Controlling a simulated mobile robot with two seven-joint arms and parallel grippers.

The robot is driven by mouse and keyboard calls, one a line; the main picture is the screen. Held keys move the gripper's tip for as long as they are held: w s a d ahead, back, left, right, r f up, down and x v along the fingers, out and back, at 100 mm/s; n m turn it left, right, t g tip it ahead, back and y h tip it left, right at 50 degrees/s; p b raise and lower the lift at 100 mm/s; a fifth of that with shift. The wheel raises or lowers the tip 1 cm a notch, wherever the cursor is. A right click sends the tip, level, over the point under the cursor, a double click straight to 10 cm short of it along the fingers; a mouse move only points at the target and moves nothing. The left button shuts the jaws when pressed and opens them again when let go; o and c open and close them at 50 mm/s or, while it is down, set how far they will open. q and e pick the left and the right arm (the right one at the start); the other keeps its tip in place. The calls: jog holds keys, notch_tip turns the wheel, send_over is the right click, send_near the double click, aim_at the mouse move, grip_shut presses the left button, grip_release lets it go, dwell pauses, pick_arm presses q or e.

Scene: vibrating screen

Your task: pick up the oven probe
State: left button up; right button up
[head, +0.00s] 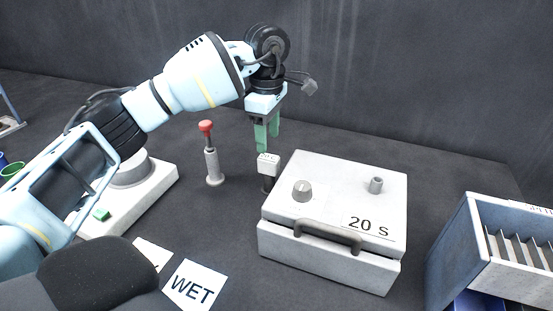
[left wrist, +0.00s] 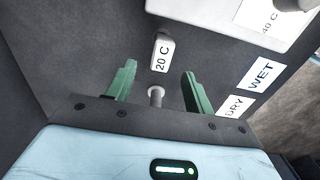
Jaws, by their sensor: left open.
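My left gripper (head: 266,138) is open, pointing down, with green fingers and nothing visible between their tips in the head view. Just below it stands a small white tag reading 20 C (head: 268,160) on a dark stalk, left of the white oven-like box (head: 335,170). In the left wrist view the 20 C tag (left wrist: 162,52) lies beyond the fingers, and a short light-grey peg (left wrist: 156,95) shows between them, apart from both. This peg may be the oven probe; I cannot tell for sure. The fingertips hide part of the scene. My right gripper is not in view.
A red-topped grey post (head: 212,165) stands left of the tag. The box has a dial (head: 302,190), a grey stub (head: 376,185) and a front handle (head: 328,235). A WET card (head: 194,284) lies in front; a slotted rack (head: 500,250) stands right.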

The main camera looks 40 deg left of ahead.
aim_at(269, 157)
pick_arm(q)
jog(key=shift+s+f, duration=0.25)
jog(key=shift+f, duration=1.5)
jog(key=shift+d+f, duration=0.1)
jog(key=shift+f, duration=2.05)
jog(key=c, duration=1)
jog(key=shift+r, duration=5.05)
jog(key=shift+c, duration=0.4)
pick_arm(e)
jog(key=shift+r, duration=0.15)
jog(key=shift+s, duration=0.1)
